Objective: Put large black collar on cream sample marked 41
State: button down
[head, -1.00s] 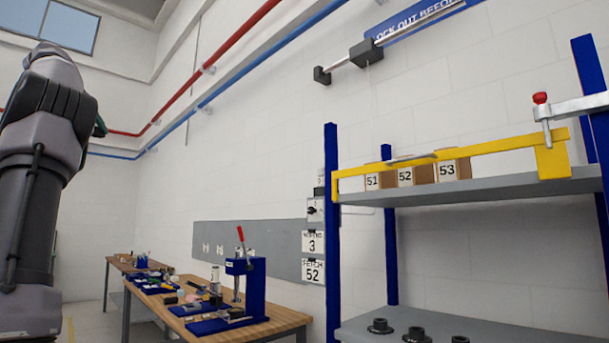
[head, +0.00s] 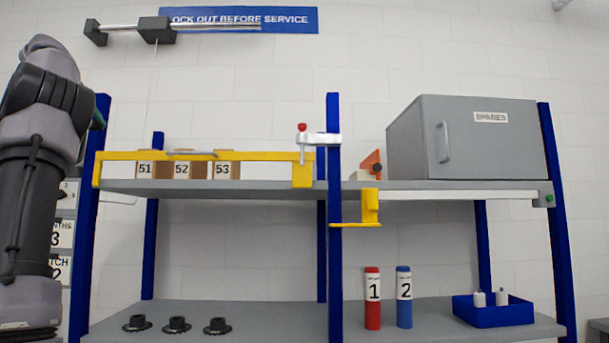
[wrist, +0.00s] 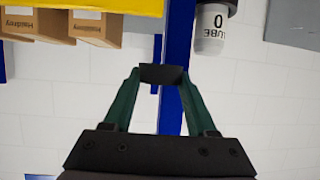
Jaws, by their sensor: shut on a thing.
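My gripper (wrist: 162,75) shows in the wrist view with its two green fingers closing in on a small black piece (wrist: 162,74). The piece is held between the fingertips and looks like a flat dark block from here; its full shape is hidden, so I cannot tell for certain that it is the large black collar. In the head view my arm stands at the left edge and the gripper is out of the picture. No cream sample marked 41 shows in either current view.
Boxes 51, 52 and 53 (head: 182,165) stand behind a yellow bar (head: 240,156) on the upper shelf. Three black flanged parts (head: 177,324) sit below. Blue posts (head: 334,230) frame the shelving. Red and blue cylinders (head: 373,305) and a blue tray (head: 495,313) stand right.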

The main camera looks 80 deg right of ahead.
aim_at(364, 170)
jog(key=i+l+z, duration=0.15)
jog(key=z, duration=0.35)
jog(key=i+z, duration=0.3)
jog(key=z, duration=0.15)
jog(key=i+z, duration=0.2)
jog(key=z, duration=0.3)
jog(key=i+j+z, duration=0.1)
jog(key=i+z, duration=0.15)
jog(key=z, duration=0.2)
jog(key=i+j+z, duration=0.2)
jog(key=z, duration=0.3)
jog(key=i+j+z, duration=0.15)
jog(key=z, duration=0.35)
